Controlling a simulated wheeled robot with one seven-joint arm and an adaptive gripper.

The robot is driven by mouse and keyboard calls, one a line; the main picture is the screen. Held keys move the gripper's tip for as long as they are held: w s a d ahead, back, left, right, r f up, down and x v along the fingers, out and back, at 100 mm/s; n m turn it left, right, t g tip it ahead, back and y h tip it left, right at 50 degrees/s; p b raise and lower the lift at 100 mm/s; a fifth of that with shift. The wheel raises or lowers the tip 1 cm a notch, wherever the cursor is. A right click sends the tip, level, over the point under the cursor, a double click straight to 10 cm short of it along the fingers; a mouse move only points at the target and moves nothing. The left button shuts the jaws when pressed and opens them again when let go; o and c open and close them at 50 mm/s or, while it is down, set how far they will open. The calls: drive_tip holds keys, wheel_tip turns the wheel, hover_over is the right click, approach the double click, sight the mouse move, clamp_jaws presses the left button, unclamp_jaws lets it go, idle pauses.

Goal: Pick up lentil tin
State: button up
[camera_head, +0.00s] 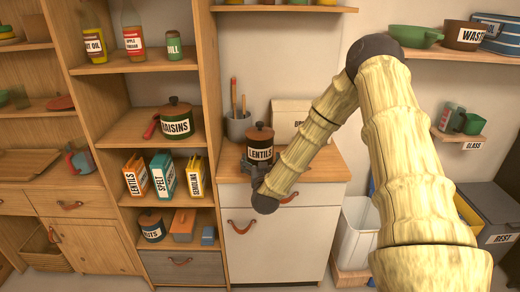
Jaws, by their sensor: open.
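The lentil tin (260,139), dark brown with a round knobbed lid and a white LENTILS label, stands upright on the wooden counter (318,168). My gripper (254,166) is at the lower front of the tin, near the counter's front edge. It is small and dark here, and it hides the tin's base. It is open; I cannot tell whether its fingers touch the tin.
A grey utensil pot (238,127) stands left of the tin, and a pale bread box (290,121) stands behind right. My arm covers the right middle.

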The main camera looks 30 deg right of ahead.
sight(261, 155)
drive_tip(key=x, duration=0.2)
drive_tip(key=p+x, duration=0.1)
drive_tip(key=x, duration=0.2)
drive_tip(key=shift+s+f+p, duration=0.1)
drive_tip(key=shift+f+p, duration=0.1)
drive_tip(key=shift+p, duration=0.1)
drive_tip(key=c, duration=1.2)
drive_tip(key=shift+c, duration=1.3)
drive_tip(key=shift+r, duration=0.15)
